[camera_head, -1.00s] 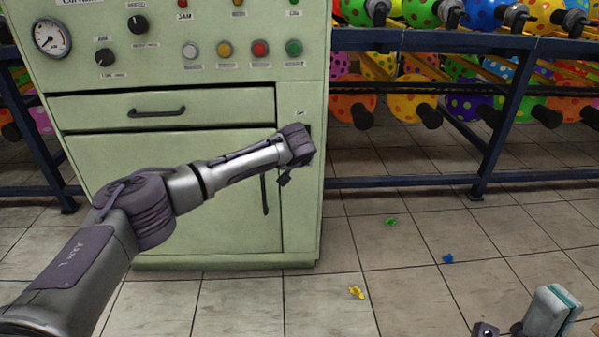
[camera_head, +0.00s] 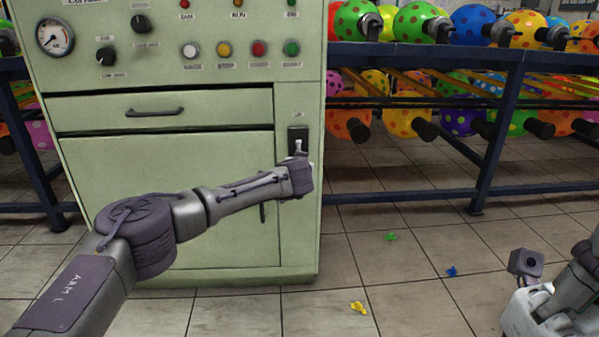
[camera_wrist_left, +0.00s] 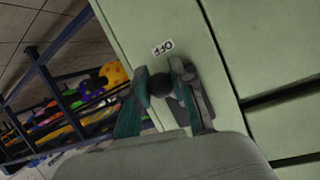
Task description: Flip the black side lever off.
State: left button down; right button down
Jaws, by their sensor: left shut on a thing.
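The black side lever sits on a black plate (camera_head: 298,137) on the green machine's narrow right front panel. Its pale shaft (camera_head: 298,147) runs down to my left gripper, which hides its lower end in the head view. In the left wrist view, my left gripper (camera_wrist_left: 160,92) is shut on the lever's round black knob (camera_wrist_left: 160,84), one teal-padded finger on each side. An upside-down OFF label (camera_wrist_left: 162,47) is on the panel close to the knob. My right arm (camera_head: 526,264) shows at the lower right; its fingertips cannot be made out.
The green machine (camera_head: 180,210) has a drawer, a door, knobs and coloured buttons. A blue rack (camera_head: 500,130) of dotted balloons stands to its right. Small yellow (camera_head: 358,307), green and blue scraps lie on the tiled floor, which is otherwise clear in front.

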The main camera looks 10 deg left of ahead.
dwell(0.3)
pick_arm(q)
jog(key=c, duration=1)
grip_release()
jog(key=shift+o, duration=0.2)
jog(key=v, duration=1.2)
